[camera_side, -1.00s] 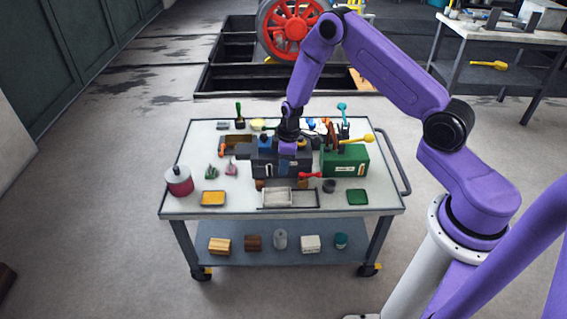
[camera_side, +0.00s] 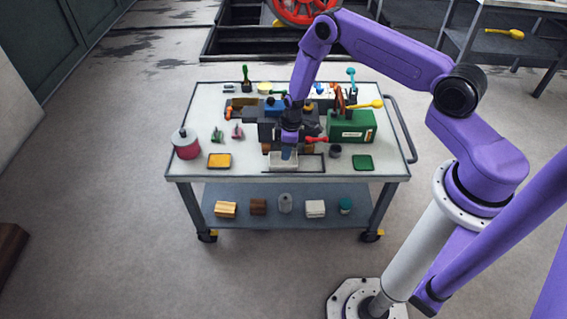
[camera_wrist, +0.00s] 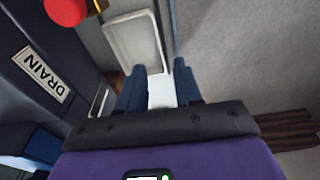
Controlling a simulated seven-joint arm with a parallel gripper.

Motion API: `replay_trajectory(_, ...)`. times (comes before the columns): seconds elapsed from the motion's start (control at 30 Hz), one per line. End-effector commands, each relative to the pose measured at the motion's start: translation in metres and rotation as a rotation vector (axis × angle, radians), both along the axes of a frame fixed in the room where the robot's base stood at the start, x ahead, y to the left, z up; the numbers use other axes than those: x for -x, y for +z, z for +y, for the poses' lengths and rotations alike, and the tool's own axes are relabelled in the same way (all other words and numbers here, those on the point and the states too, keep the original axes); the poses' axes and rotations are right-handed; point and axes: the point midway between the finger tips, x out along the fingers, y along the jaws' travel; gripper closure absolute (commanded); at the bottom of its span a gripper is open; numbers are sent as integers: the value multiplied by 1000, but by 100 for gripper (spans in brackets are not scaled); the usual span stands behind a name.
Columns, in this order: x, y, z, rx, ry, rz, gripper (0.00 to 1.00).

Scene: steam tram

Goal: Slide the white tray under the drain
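The white tray (camera_side: 284,167) lies on the cart's top, in front of the dark machine body (camera_side: 268,132). In the wrist view the tray (camera_wrist: 133,45) is a shallow rectangle, with a white tab (camera_wrist: 161,92) at its near end. My gripper (camera_side: 287,155) points down at the tray. In the wrist view my gripper (camera_wrist: 160,75) has its blue fingers apart, one on each side of the tab; I cannot tell whether they touch it. A "DRAIN" label (camera_wrist: 42,75) is on the dark machine side, left of the tray. The drain opening is not clearly visible.
A red knob (camera_wrist: 66,10) sticks out near the tray. A green box (camera_side: 352,127), a dark cup (camera_side: 335,151) and a green pad (camera_side: 363,162) are to the right. A yellow tray (camera_side: 219,161) and a red-and-white can (camera_side: 186,144) are to the left.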

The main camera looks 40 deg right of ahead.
Motion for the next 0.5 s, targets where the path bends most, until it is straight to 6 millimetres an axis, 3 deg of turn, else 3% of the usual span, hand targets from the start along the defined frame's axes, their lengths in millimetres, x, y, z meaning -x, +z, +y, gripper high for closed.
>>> replay_trajectory(0.3, -3, -47, 4, 0, 0, 3, 66)
replay_trajectory(0.5, -5, -65, 6, 0, 1, 1, 66)
